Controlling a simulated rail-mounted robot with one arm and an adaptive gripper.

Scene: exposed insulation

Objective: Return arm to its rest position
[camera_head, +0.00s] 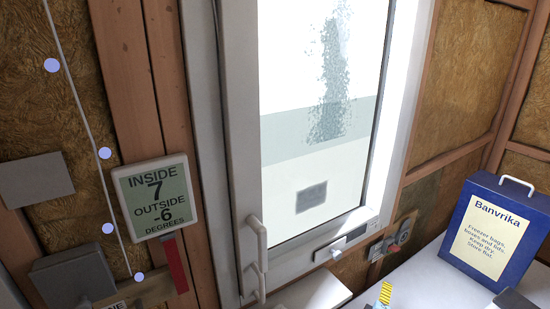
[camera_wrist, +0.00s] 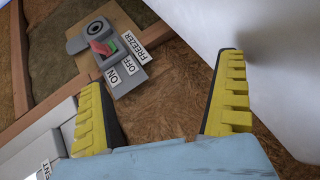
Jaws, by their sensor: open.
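My gripper (camera_wrist: 165,72) is open and empty in the wrist view, with its two yellow ridged fingers spread apart. Beyond the fingers is a wall switch (camera_wrist: 103,45) with a red lever and a bit of green, on a grey plate labelled ON, OFF and FREEZER. The fingers appear clear of it. In the head view, a yellow fingertip of my gripper (camera_head: 385,292) shows at the bottom edge, below the same switch (camera_head: 392,238). Most of the gripper and arm is out of that view.
A white surface (camera_head: 418,282) carries a blue Banvrika box (camera_head: 498,225) at right. A white-framed window (camera_head: 315,120) with a handle (camera_head: 257,245) fills the middle. A temperature display (camera_head: 154,195) reads inside 7, outside -6. Close white panels (camera_wrist: 285,70) stand right of my gripper.

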